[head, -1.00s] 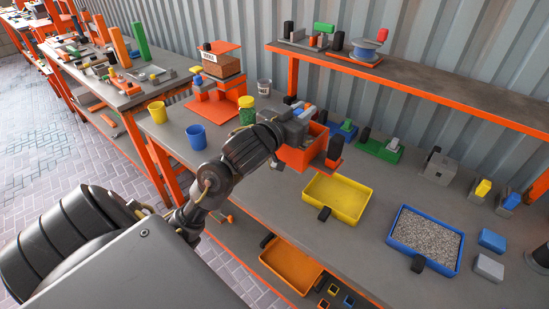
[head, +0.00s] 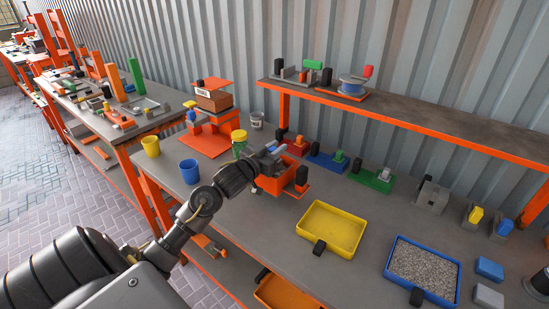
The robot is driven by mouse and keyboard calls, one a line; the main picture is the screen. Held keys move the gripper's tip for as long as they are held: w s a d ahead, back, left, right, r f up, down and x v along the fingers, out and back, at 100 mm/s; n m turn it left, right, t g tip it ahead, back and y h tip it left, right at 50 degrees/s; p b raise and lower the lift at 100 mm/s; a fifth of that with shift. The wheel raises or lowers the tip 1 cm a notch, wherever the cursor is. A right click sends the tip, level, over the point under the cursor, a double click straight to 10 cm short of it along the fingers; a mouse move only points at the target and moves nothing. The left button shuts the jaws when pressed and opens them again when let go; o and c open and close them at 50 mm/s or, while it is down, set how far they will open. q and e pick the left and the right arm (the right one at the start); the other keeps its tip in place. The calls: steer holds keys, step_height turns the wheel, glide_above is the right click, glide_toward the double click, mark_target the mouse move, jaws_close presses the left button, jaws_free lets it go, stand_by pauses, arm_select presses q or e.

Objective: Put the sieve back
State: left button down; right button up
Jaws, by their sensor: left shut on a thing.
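My left gripper (head: 268,156) is over the middle of the workbench. It is shut on an orange box-like piece with a black grip, which looks to be the sieve (head: 268,185). The gripper's fingers and the wrist hide part of it, so I cannot see any mesh or the exact hold. The sieve is behind and left of the yellow tray (head: 352,244). Whether it touches the bench top is unclear.
On the workbench (head: 250,222), a blue bucket (head: 189,172) and yellow bucket (head: 150,147) stand left. A blue tray of gravel (head: 424,264) lies right. A green-based device (head: 371,180) stands at the back, under a raised shelf (head: 420,112). Bare bench lies left of the yellow tray.

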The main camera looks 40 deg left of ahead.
arm_select(q)
steer(key=shift+w+a+f, duration=0.15)
steer(key=shift+a+f, duration=0.05)
steer(key=shift+f, duration=0.05)
step_height(320, 180, down, 3)
steer(key=shift+w+a+p, duration=0.1)
steer(key=shift+a+p, duration=0.05)
steer(key=shift+p, duration=0.2)
steer(key=shift+f, duration=0.35)
steer(key=c, duration=1.3)
jaws_free()
steer(key=shift+o, duration=0.2)
steer(key=s+b, duration=0.1)
steer(key=s, duration=1.1)
steer(key=shift+b, duration=0.3)
